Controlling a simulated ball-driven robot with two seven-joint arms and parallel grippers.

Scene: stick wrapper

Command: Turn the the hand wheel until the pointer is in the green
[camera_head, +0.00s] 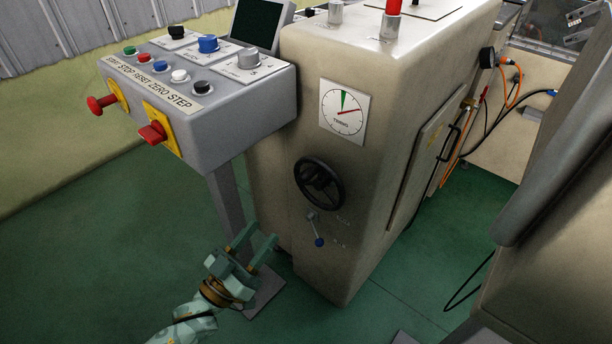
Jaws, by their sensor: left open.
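The black hand wheel (319,184) is mounted on the front face of the beige machine cabinet, below the gauge. The round white gauge (344,112) has a narrow green sector at its top. Its red pointer lies to the right of the green sector, pointing right and slightly up. My left gripper (256,245) is open and empty, below and to the left of the hand wheel, apart from it. My right gripper is not in view.
A grey control panel (215,110) with coloured buttons and red knobs juts out at the left, on a grey post. A grey machine part (565,150) stands at the right. Green floor (130,240) is free at the left.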

